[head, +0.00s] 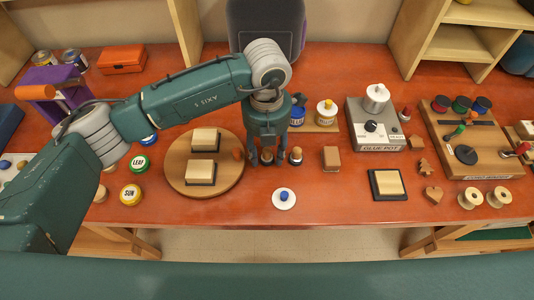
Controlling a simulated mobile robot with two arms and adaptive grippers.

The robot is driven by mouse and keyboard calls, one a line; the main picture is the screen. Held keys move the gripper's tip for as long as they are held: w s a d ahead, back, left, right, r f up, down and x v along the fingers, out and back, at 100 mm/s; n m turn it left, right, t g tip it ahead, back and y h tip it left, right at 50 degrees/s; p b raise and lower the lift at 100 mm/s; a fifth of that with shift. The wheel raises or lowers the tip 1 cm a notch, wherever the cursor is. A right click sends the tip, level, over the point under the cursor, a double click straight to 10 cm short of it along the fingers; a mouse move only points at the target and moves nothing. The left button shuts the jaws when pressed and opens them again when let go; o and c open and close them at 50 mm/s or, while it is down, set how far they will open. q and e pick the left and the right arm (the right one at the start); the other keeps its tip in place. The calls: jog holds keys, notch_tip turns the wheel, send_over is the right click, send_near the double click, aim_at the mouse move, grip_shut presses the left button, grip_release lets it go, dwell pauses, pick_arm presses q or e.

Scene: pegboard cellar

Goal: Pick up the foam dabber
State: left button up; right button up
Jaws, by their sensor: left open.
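My left gripper (267,160) points down over the red-orange table with its two fingers apart. A small round thing with a dark top (267,157) shows between the fingertips; it may be a foam dabber, and the gripper partly hides it. I cannot tell whether the fingers touch it. A similar small dabber-like piece (296,156), brown on top with a pale band, stands upright just right of the gripper. My right gripper is not in view.
A white dish (284,204) with a blue knob lies in front. A round wooden board (222,184) with two blocks is at left. A brown block (331,158), a black-framed pad (373,191) and a glue pot unit (386,139) stand right. Paint jars (326,112) are behind.

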aim_at(267, 151)
pick_arm(q)
jog(key=shift+c, duration=0.5)
grip_shut()
jog(key=shift+r, duration=0.1)
jog(key=shift+r, duration=0.5)
notch_tip(267, 151, up, 19)
jog(key=b, duration=0.4)
jog(key=shift+c, duration=2)
grip_release()
jog(key=c, duration=0.5)
